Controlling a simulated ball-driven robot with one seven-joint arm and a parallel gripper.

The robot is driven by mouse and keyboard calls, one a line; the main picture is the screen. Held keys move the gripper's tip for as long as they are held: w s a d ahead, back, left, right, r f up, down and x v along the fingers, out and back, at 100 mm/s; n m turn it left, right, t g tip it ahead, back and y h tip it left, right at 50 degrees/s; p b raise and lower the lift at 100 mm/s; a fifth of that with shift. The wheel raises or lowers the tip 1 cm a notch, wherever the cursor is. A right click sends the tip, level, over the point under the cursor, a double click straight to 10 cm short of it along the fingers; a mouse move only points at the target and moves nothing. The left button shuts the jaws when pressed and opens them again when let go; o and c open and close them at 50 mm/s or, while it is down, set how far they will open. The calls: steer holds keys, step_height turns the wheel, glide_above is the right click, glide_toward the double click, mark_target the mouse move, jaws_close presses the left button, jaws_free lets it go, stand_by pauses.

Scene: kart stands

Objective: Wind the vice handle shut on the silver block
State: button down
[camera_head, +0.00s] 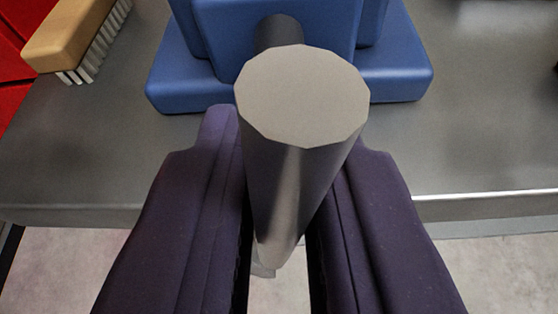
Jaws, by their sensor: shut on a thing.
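The blue vice (390,84) sits on the grey bench at the top middle. A dark round screw end (279,32) shows in its front face. A grey metal handle bar (300,100) points toward the camera and covers part of the vice. My gripper (287,165) is shut on this handle, with one dark purple finger on each side of it. The silver block is not in view, and the vice jaws are out of the picture at the top.
A wooden brush (75,37) with pale bristles lies at the upper left, beside a red surface (15,50). The grey bench top (480,130) is clear to the right of the vice. Its front edge runs across below the vice, with pale floor (500,270) beyond.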

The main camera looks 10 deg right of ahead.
steer(key=n+h+p, duration=0.1)
steer(key=n+p, duration=0.1)
steer(key=p, duration=0.1)
steer(key=shift+n+g+h+p, duration=0.3)
steer(key=shift+n+h+p, duration=0.05)
steer(key=shift+n+h, duration=0.05)
steer(key=shift+f, duration=0.15)
steer(key=shift+p, duration=0.3)
steer(key=shift+s, duration=0.1)
steer(key=c, duration=1.1)
jaws_free()
steer(key=shift+o, duration=0.2)
steer(key=p+v, duration=0.2)
steer(key=v, duration=0.5)
steer(key=shift+s+a, duration=0.25)
